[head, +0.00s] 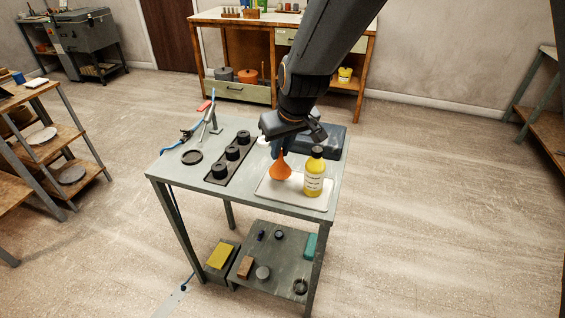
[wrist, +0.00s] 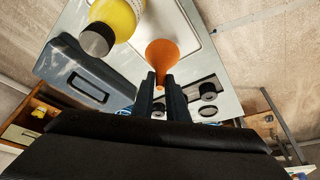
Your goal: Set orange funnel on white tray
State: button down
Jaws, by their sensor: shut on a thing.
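The orange funnel (head: 280,167) is at my gripper (head: 278,150), wide end down, over the white tray (head: 264,188). In the wrist view the funnel (wrist: 163,52) has its narrow spout between the two fingertips (wrist: 160,80), which are shut on it. The funnel's wide rim appears at or just above the tray surface; I cannot tell whether it touches. The white tray (wrist: 185,28) also shows behind the funnel in the wrist view. A yellow bottle with a black cap (head: 314,175) stands on the tray, just right of the funnel.
A dark grey case (head: 330,142) lies behind the tray. A black rack with several round black pieces (head: 216,178) is left of it. A small stand with a blue cable (head: 208,118) and a black disc (head: 192,157) are farther left. The tabletop's front left (head: 180,173) is clear.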

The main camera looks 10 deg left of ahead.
aim_at(282, 158)
jog(key=shift+f, duration=2.15)
jog(key=shift+f, duration=0.15)
jog(key=c, duration=1.8)
grip_release()
jog(key=shift+o, duration=0.2)
jog(key=shift+s+d+r, duration=0.1)
jog(key=shift+r, duration=0.55)
jog(key=b+v, duration=0.1)
jog(key=v, duration=1)
jog(key=shift+s+d, duration=0.1)
jog(key=shift+s, duration=0.05)
